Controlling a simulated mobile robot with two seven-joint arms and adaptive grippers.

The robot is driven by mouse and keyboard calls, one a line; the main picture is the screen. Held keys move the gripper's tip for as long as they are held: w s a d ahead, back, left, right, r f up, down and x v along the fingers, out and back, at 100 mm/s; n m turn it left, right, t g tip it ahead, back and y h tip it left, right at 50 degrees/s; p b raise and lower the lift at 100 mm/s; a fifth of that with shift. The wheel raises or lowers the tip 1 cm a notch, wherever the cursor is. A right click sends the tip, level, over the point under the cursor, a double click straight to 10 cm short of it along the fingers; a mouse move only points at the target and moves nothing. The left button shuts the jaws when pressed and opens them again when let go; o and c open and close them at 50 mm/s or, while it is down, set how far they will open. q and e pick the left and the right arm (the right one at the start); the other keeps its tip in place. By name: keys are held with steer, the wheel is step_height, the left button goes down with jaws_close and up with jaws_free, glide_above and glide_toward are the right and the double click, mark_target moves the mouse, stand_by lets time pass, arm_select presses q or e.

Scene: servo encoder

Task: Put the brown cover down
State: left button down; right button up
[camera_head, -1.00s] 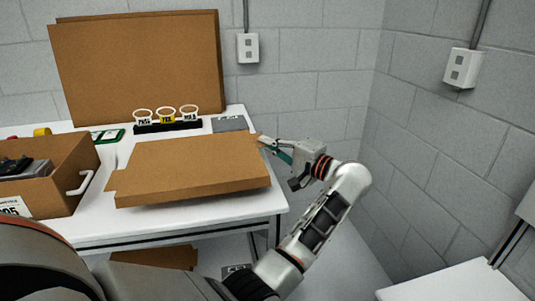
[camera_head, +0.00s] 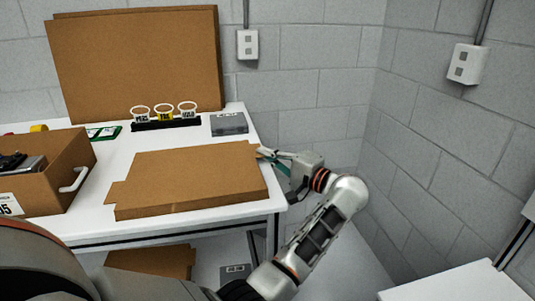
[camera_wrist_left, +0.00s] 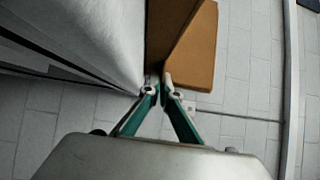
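The brown cover (camera_head: 190,178), a flat cardboard lid with a notched left end, lies level on the white table (camera_head: 88,215), near its front edge. My right gripper is not in view.
An open cardboard box (camera_head: 62,185) with a white handle stands left of the cover. Behind are a black rack with labelled rings (camera_head: 165,123), a grey case (camera_head: 229,124) and tall brown boards (camera_head: 135,65). Another white surface (camera_head: 455,284) is at lower right.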

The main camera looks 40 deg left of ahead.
arm_select(q)
steer(key=c, duration=2.7)
jaws_free()
steer(key=o, duration=0.4)
steer(key=shift+r, duration=0.1)
